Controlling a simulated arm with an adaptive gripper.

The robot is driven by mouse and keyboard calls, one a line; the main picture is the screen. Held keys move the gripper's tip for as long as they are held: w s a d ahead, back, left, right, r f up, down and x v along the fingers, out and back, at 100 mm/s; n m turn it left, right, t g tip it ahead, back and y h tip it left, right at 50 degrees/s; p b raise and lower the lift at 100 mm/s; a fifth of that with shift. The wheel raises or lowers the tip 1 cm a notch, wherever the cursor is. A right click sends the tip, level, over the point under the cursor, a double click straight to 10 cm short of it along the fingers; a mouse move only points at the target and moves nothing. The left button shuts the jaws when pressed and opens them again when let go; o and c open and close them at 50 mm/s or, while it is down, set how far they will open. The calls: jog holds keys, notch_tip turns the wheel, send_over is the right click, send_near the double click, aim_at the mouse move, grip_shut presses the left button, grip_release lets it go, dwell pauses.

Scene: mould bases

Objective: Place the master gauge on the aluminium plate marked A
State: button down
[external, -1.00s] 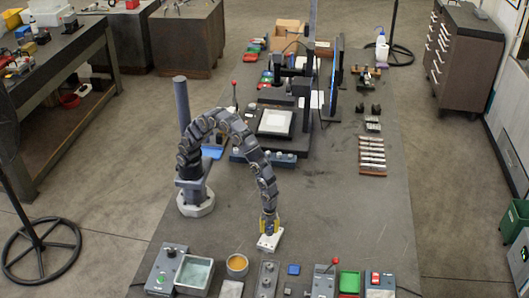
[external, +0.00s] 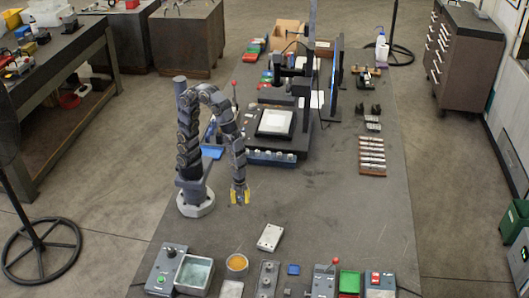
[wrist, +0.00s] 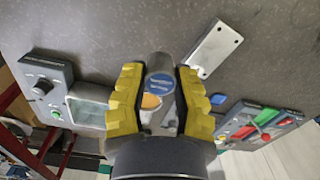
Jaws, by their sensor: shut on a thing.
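My gripper (external: 240,198) is above the bench, left of and behind a pale metal plate (external: 270,237). In the wrist view its yellow fingers (wrist: 160,97) are shut on a grey cylinder with a blue label, seemingly the master gauge (wrist: 161,82). The pale plate also shows in the wrist view (wrist: 213,48), lying flat and bare with small corner holes, apart from the gripper. No letter is readable on it. A holed grey plate (external: 267,278) and another light plate (external: 232,289) lie at the front; their marks are unreadable too.
A measuring stand (external: 275,123) stands behind.

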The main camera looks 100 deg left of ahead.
jog(key=w+d+f, duration=0.4)
jog(key=w, duration=0.3)
send_over(269, 242)
notch_tip(269, 242, down, 6)
jog(key=shift+a+r, duration=0.1)
jog(key=shift+r, duration=0.15)
jog(key=shift+w+f, duration=0.1)
jog(key=shift+f, duration=1.55)
jog(key=shift+f, duration=0.1)
jog(key=c, duration=0.9)
grip_release()
